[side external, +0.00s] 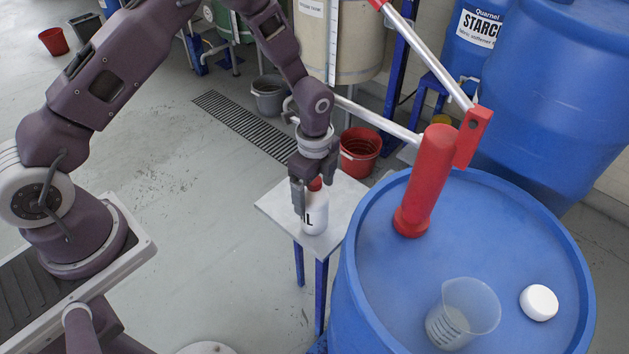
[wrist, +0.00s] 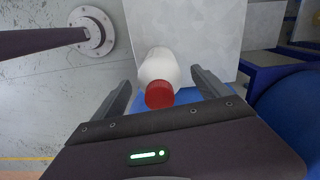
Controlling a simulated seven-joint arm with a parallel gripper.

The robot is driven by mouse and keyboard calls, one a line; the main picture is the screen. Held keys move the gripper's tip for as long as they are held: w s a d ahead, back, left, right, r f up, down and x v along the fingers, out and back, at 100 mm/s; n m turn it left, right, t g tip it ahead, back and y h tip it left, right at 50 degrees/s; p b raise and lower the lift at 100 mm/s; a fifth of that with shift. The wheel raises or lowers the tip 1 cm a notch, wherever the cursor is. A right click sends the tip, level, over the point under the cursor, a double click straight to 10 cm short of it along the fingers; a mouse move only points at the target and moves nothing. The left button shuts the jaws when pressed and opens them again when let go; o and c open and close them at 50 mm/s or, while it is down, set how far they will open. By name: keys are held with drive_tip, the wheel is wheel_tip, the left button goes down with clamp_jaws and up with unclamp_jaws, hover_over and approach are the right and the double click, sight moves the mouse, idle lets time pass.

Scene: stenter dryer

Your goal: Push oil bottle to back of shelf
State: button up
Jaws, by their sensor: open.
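The oil bottle (side external: 315,214) is white with a red cap and part of a dark label. It stands upright on a small light-grey shelf (side external: 271,204) with blue legs. My gripper (side external: 313,196) is above the bottle, fingers pointing down, and it hides part of the bottle's upper side. In the wrist view the bottle (wrist: 160,70) lies between the two spread fingers of my gripper (wrist: 162,88), with its red cap towards the palm. The fingers are open, with a gap on both sides of the bottle in that view. The shelf top (wrist: 215,45) stretches beyond the bottle.
A blue drum (side external: 375,300) stands close to the shelf's right, carrying a red hand pump (side external: 427,180), a measuring beaker (side external: 463,312) and a white cap (side external: 539,302). A red bucket (side external: 361,152) and a grey bucket (side external: 270,96) are behind. Open floor lies left.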

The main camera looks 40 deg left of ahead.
sight(314, 221)
drive_tip(key=shift+f, duration=2.2)
drive_tip(key=shift+d, duration=0.1)
clamp_jaws()
